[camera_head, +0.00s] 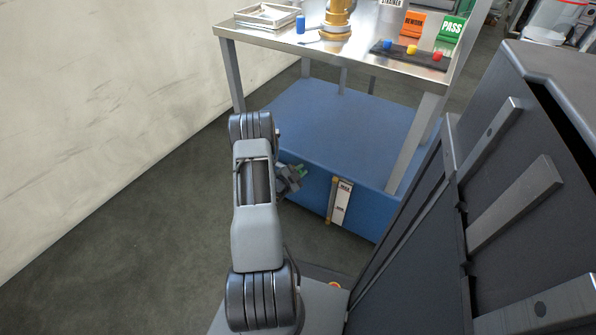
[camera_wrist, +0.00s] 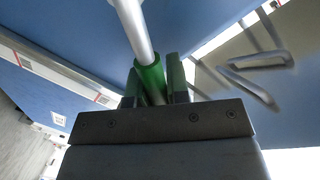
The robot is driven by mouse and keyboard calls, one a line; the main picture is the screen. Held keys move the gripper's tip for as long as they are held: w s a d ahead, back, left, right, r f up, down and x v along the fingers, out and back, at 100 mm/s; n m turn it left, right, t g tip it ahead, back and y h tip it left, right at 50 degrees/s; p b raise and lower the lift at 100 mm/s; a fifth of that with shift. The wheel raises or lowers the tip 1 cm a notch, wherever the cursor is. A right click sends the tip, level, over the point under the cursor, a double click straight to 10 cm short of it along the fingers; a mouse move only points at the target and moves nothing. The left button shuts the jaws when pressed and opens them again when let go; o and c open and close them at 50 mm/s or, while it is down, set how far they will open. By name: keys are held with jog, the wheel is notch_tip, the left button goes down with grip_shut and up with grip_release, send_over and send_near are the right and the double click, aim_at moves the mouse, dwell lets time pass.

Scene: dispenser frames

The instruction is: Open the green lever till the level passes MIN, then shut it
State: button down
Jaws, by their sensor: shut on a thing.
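The green lever (camera_wrist: 150,76) shows in the wrist view as a green sleeve on a silver rod. My gripper (camera_wrist: 153,85) is shut on the green sleeve, one finger on each side. In the head view my gripper (camera_head: 290,178) is at the front of a blue tank (camera_head: 350,125), with a small bit of green (camera_head: 301,170) at its tip. A gauge strip (camera_head: 340,203) with a yellowish tube beside it is on the tank's front, right of my gripper. Its lettering and the liquid level are too small to read. My arm hides part of the tank's left side.
A metal table (camera_head: 350,50) stands over the tank, holding a brass-coloured item, trays and coloured signs. A dark cabinet (camera_head: 400,245) with metal bars is close on the right. A pale wall (camera_head: 90,100) is on the left. The floor between wall and tank is clear.

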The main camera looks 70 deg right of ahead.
jog(key=c, duration=1.1)
grip_release()
jog(key=p+v, duration=0.3)
jog(key=v, duration=1.1)
